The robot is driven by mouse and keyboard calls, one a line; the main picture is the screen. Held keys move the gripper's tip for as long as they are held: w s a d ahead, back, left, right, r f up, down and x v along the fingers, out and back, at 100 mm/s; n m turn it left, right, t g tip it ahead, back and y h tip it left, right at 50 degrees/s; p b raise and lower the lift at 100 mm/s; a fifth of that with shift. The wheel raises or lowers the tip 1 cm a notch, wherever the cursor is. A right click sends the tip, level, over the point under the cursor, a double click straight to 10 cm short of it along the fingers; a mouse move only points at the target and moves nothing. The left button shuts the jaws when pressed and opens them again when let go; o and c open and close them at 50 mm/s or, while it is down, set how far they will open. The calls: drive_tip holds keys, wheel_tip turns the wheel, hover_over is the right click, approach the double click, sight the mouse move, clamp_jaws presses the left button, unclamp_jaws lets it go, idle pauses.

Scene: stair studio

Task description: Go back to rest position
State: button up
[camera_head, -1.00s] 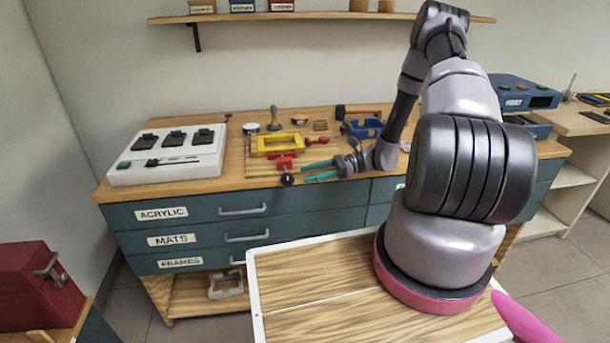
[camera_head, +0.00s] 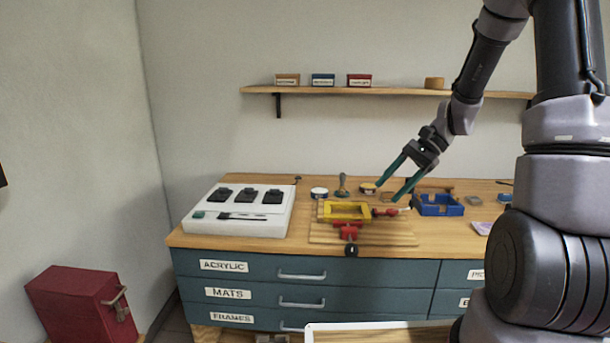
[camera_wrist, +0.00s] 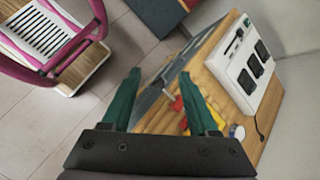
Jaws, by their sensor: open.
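My gripper (camera_head: 396,185) has two teal fingers spread apart with nothing between them. In the head view it hangs in the air in front of the workbench, near the yellow frame (camera_head: 346,211) and the red clamp (camera_head: 349,231). In the wrist view my gripper (camera_wrist: 158,95) is also open and empty, with floor and the drawer front beyond its fingers. My arm comes down from the upper right of the head view.
The wooden bench (camera_head: 270,238) holds a white switch panel (camera_head: 240,210) and a blue holder (camera_head: 438,205). A wall shelf (camera_head: 400,91) with small boxes is above. A red case (camera_head: 80,305) stands lower left. The wrist view shows grey floor (camera_wrist: 125,50).

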drive_tip(key=s+d+r+n+t+h, duration=0.1)
drive_tip(key=s+r+n+t+h, duration=0.2)
drive_tip(key=s+r, duration=0.5)
drive_tip(key=s+d+r+n+t+h, duration=0.1)
drive_tip(key=s+r+t, duration=0.4)
drive_tip(key=r, duration=0.7)
drive_tip(key=s+n+h, duration=0.1)
drive_tip(key=s+h, duration=0.1)
drive_tip(key=shift+s+d+r+n+t, duration=0.2)
drive_tip(key=shift+s+d+n+t, duration=0.1)
drive_tip(key=shift+s+d+n, duration=0.1)
